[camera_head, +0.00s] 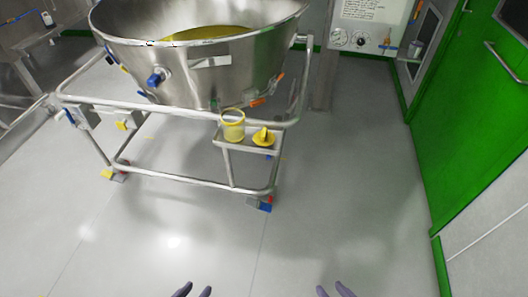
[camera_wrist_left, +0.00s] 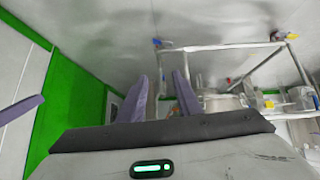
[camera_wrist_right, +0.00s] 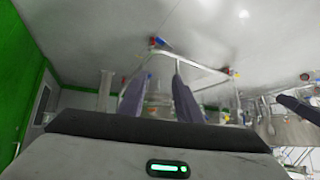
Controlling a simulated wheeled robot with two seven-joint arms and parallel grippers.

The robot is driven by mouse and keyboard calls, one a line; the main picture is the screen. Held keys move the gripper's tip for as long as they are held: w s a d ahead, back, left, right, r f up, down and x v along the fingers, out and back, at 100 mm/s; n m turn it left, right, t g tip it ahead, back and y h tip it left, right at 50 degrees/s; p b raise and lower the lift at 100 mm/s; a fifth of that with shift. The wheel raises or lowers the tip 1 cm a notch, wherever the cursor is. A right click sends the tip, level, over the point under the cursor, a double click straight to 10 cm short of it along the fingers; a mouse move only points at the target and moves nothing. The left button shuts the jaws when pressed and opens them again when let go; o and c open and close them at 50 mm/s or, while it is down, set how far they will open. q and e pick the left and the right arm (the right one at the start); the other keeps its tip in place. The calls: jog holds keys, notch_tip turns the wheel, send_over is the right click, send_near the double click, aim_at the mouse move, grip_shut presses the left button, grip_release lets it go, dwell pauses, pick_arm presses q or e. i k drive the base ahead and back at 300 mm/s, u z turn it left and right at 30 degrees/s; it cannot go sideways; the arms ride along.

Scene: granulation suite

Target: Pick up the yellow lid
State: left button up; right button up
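The yellow lid (camera_head: 264,138) lies on a small metal shelf (camera_head: 245,148) on the front right of the bowl's frame, with a knob or grip standing up on it. A yellow open container (camera_head: 232,125) stands on the same shelf just left of it. My left gripper (camera_head: 194,290) and my right gripper (camera_head: 337,290) are at the bottom of the head view, far from the lid. The left fingers (camera_wrist_left: 168,90) are apart and empty. The right fingers (camera_wrist_right: 157,85) are also apart and empty. I cannot make out the lid in the wrist views.
A large steel bowl (camera_head: 205,70) with yellow contents sits in a wheeled tube frame (camera_head: 190,176). A green door (camera_head: 470,110) is at the right, and a panel (camera_head: 362,28) is on the back wall. The grey floor (camera_head: 330,190) is clear in front and to the right.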

aim_at(263, 138)
jog(key=z, duration=0.05)
jog(key=k, duration=0.9)
jog(key=u, duration=1.05)
jog(key=i, duration=1.7)
jog(key=z, duration=0.7)
